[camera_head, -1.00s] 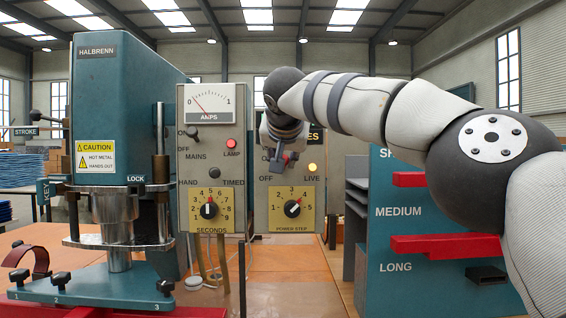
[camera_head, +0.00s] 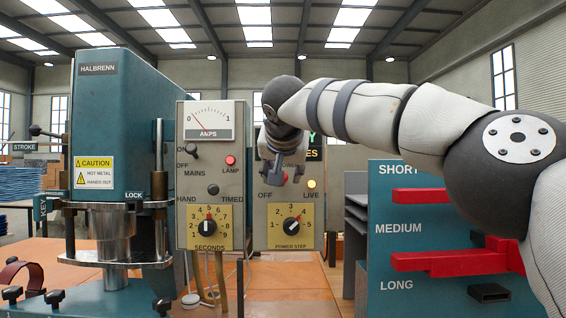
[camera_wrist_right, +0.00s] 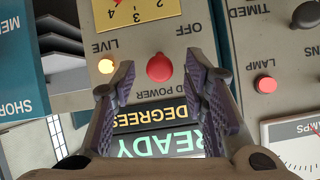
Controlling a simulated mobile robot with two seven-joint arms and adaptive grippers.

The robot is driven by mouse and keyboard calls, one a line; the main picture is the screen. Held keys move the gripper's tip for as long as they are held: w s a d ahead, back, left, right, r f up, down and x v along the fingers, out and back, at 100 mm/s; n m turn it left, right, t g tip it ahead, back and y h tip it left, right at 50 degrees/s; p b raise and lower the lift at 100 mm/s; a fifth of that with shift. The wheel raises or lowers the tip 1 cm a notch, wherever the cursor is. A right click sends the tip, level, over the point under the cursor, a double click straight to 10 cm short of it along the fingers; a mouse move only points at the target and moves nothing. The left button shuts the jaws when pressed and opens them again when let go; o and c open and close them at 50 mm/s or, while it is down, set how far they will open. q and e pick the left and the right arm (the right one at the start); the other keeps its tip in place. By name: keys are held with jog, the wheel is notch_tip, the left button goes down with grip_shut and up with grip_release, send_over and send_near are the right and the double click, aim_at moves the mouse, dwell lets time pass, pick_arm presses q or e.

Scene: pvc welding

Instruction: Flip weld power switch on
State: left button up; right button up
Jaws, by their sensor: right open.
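The weld power switch shows as a red rounded knob (camera_wrist_right: 160,67) in the upside-down right wrist view, between the OFF label and the lit yellow LIVE lamp (camera_wrist_right: 105,66). My right gripper (camera_wrist_right: 160,78) is open, with one purple finger on each side of the knob; I cannot tell whether either touches it. My left gripper is not in view.
The mains and timer box (camera_head: 184,213) stands close left, with its red lamp (camera_head: 230,160), mains switch (camera_head: 192,150) and hand/timed switch (camera_head: 213,190). The teal press (camera_head: 115,130) is further left. A teal rack with red shelves (camera_head: 440,260) stands right.

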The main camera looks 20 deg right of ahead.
jog(key=v, duration=1)
jog(key=shift+s+r, duration=0.1)
